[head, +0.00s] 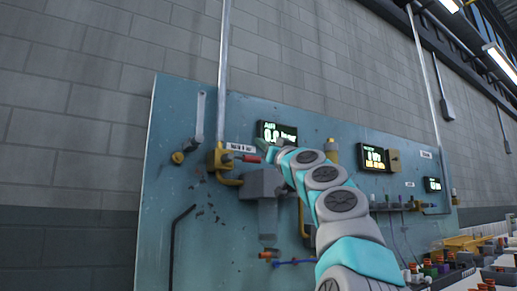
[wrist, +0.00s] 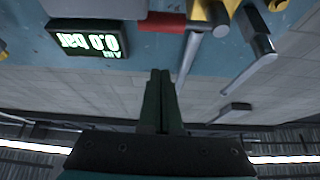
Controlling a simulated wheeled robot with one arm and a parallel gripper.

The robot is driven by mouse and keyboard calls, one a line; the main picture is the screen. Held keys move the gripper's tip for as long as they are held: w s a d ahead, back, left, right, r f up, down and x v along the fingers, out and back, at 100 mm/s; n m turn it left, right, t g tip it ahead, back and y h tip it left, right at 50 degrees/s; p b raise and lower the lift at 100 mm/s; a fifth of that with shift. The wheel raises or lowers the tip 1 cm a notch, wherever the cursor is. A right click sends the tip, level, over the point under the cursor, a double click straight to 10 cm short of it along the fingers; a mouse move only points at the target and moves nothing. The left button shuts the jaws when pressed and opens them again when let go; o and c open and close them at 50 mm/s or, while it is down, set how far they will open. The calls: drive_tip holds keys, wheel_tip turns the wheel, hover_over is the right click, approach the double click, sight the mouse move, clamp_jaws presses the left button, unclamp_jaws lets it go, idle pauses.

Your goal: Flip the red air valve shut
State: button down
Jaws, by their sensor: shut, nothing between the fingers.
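The red air valve handle (head: 250,158) points right from its brass valve body (head: 217,157), crosswise to the upright grey pipe (head: 223,70). In the upside-down wrist view the red handle (wrist: 163,22) lies level near the top edge, beside the brass body (wrist: 212,12). My gripper (wrist: 160,74) is shut and empty, its fingertips apart from the handle in the picture. In the head view my arm's end is close to the right of the handle, and the fingers cannot be made out there. The air display (head: 277,132) reads 0.0 bar, also in the wrist view (wrist: 86,41).
A grey box (head: 262,184) sits below the handle on the blue panel (head: 190,230). More displays and fittings are at right, including a second display (head: 374,158).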

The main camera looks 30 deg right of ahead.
drive_tip(key=b+v, duration=0.2)
drive_tip(key=v, duration=0.4)
drive_tip(key=shift+s+b, duration=0.25)
drive_tip(key=shift+b, duration=0.15)
drive_tip(key=shift+f, duration=0.1)
